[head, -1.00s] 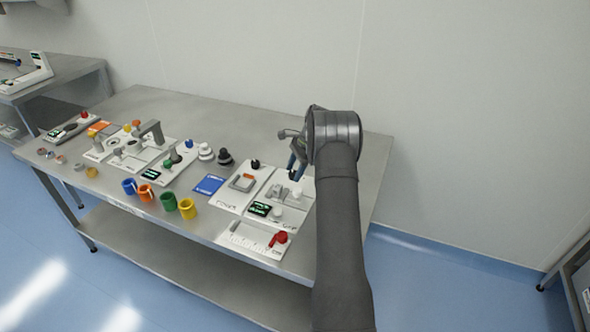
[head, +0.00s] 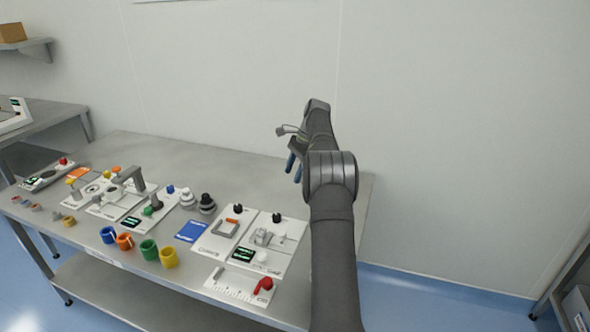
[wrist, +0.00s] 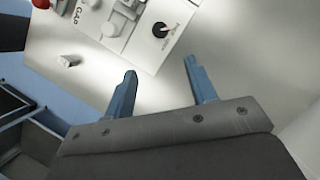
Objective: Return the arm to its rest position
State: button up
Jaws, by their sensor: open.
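My gripper (head: 294,163) hangs above the right part of the steel table (head: 340,190), near the wall and behind the white panels. In the wrist view my gripper (wrist: 160,85) shows two blue fingers spread apart with nothing between them. The fingers are clear of the panels. Part of the gripper is hidden behind my arm in the head view.
White panels with black knobs (head: 276,218) stand left of my arm, with a ruler plate and red knob (head: 265,285) in front. A small pale block (wrist: 68,60) lies near the table edge. The table's back strip is bare.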

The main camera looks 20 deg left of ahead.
aim_at(276, 215)
jog(key=shift+d+r, duration=0.1)
jog(key=shift+r, duration=0.25)
jog(key=x, duration=1.7)
jog(key=shift+f, duration=0.2)
